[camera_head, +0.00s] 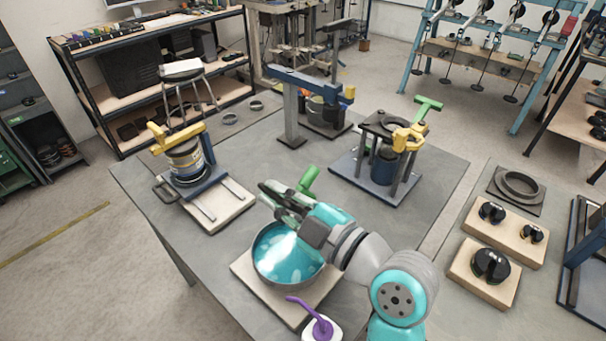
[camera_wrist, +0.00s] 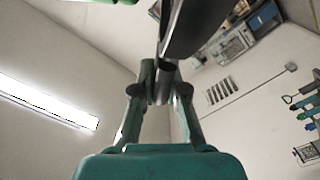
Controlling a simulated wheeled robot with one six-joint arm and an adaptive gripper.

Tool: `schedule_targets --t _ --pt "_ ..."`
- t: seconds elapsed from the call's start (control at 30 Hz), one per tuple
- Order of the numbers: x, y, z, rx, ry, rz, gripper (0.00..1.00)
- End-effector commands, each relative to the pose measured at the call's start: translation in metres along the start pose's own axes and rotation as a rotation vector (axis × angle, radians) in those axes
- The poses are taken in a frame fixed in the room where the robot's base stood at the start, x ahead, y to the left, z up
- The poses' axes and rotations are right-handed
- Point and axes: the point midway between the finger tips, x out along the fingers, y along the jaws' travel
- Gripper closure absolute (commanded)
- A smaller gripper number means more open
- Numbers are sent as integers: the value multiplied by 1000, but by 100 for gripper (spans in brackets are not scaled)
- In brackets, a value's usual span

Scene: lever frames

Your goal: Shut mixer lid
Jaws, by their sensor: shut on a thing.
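The mixer appears to be the round grey-rimmed vessel (camera_head: 287,254) on a pale board at the front of the table, with a shiny teal surface inside its rim. A green handle-like part (camera_head: 307,180) rises just behind it. My gripper (camera_head: 272,196) is above the vessel's back edge, beside the green part. In the wrist view my gripper (camera_wrist: 161,72) is shut on a grey part at the edge of a dark curved plate (camera_wrist: 202,22), which looks like the lid seen nearly edge-on. A sliver of green (camera_wrist: 105,2) shows at the top. My arm and wrist hide part of the lid area.
A yellow-handled press (camera_head: 185,160) stands at left, a blue post stand (camera_head: 292,105) behind, and a yellow-and-green clamp fixture (camera_head: 388,155) at back right. A purple-handled white piece (camera_head: 320,325) is close in front. Black knobs on boards (camera_head: 490,262) stand at right.

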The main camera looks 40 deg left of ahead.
Motion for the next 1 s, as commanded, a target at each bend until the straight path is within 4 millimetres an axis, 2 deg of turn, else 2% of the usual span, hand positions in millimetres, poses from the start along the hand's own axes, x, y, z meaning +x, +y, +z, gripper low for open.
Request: schedule_targets --t 0.03,0.2,0.4,0.63,1.0 --pt "0 -10 -1 -33 0 -2 100" --pt "0 -36 -3 -152 1 -2 100" --pt "-1 -56 -2 -178 1 -1 100" --pt "-1 -67 -1 -176 0 1 100" --pt "-1 -69 0 -176 -1 1 100"
